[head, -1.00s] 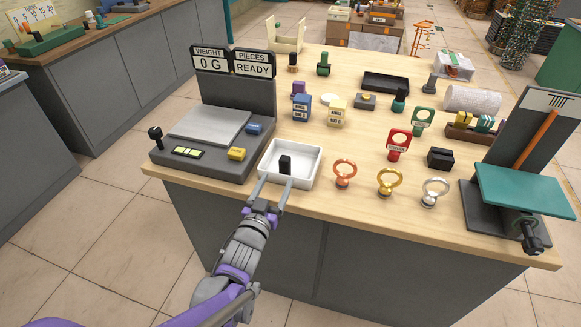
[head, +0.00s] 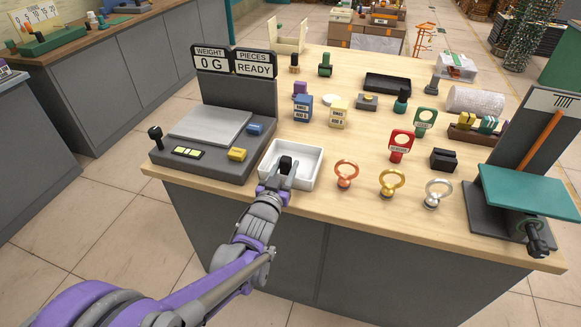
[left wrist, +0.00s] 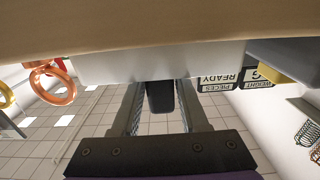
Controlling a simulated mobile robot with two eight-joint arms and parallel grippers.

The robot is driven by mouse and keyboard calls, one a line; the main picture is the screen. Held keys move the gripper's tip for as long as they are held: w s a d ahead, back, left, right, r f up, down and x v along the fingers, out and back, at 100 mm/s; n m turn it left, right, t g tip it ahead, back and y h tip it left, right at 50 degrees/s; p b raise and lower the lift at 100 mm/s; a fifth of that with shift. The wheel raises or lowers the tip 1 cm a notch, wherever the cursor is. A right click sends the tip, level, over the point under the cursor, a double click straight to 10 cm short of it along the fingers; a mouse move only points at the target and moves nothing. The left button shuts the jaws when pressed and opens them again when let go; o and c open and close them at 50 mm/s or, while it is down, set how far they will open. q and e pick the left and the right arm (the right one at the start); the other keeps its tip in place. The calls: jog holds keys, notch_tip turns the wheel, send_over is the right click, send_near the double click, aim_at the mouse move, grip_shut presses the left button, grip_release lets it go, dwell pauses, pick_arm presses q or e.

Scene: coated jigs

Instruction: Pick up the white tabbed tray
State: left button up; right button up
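The white tabbed tray (head: 308,164) sits on the front edge of the wooden counter, just right of the scale. Its upright black tab (head: 286,162) shows in the head view. In the left wrist view the tray's white side (left wrist: 110,66) spans the upper middle, with the black tab (left wrist: 160,97) below it. My left gripper (head: 281,170) is at the tray's near side. Its two fingers (left wrist: 162,108) are apart, one on each side of the tab, with gaps visible between. My right gripper is not in view.
The dark scale (head: 205,153) stands close left of the tray. Orange (head: 346,174), gold (head: 391,183) and silver (head: 438,194) rings stand to its right. Blue (head: 302,108) and yellow (head: 338,114) blocks stand behind it. A press-like stand (head: 520,190) is at far right.

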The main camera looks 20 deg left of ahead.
pick_arm(q)
grip_shut()
